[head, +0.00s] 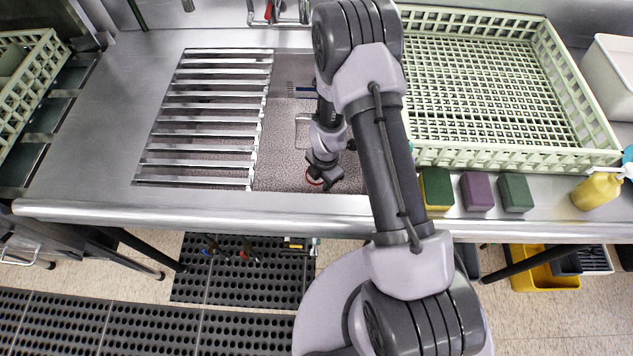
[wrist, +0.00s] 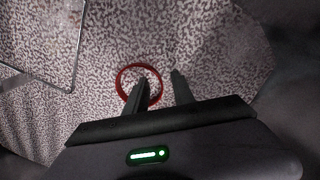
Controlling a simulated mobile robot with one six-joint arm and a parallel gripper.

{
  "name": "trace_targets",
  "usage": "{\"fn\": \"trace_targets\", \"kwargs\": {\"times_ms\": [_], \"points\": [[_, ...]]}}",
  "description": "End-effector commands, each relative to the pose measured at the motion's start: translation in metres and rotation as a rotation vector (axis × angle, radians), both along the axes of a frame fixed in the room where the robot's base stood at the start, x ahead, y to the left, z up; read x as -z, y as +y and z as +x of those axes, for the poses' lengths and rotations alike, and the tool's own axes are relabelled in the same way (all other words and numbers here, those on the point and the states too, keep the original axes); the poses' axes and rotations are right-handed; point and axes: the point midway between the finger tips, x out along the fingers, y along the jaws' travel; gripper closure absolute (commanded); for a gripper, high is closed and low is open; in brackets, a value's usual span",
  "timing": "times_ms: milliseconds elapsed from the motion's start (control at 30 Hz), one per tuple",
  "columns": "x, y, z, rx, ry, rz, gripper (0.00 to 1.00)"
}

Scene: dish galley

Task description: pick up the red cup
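The red cup (wrist: 121,84) shows in the wrist view only as a round red rim, left of centre, over the speckled sink floor. In the head view a small piece of its red (head: 314,182) shows at my gripper (head: 327,184), near the sink's front edge; the rest is hidden. In the wrist view my gripper (wrist: 160,84) is open with two dark fingers apart. The left finger overlaps the inside of the rim and the right finger is outside it on the right. I cannot tell whether either touches the cup.
A slatted metal rack (head: 205,122) covers the sink's left part. A thin rectangular frame (wrist: 74,50) lies left of the cup. A pale green dish rack (head: 515,158) stands right of my arm. Sponges (head: 477,191) and a yellow bottle (head: 597,191) line the counter's front edge.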

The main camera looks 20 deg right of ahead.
Motion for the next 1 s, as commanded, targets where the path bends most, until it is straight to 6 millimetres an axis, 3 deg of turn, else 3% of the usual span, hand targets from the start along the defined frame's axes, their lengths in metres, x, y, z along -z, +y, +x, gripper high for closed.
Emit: {"fn": "trace_targets", "kwargs": {"times_ms": [100, 200, 367, 533, 1000], "points": [[0.029, -0.001, 0.001, 0.001, 0.004, 0.001, 0.7], [0.043, -0.001, 0.002, 0.0, 0.003, 0.0, 0.7], [0.04, -0.001, 0.002, 0.0, 0.001, 0.001, 0.7], [0.04, -0.001, 0.002, 0.0, 0.002, 0.0, 1.0], [0.033, -0.001, 0.002, 0.0, 0.001, 0.001, 1.0]]}}
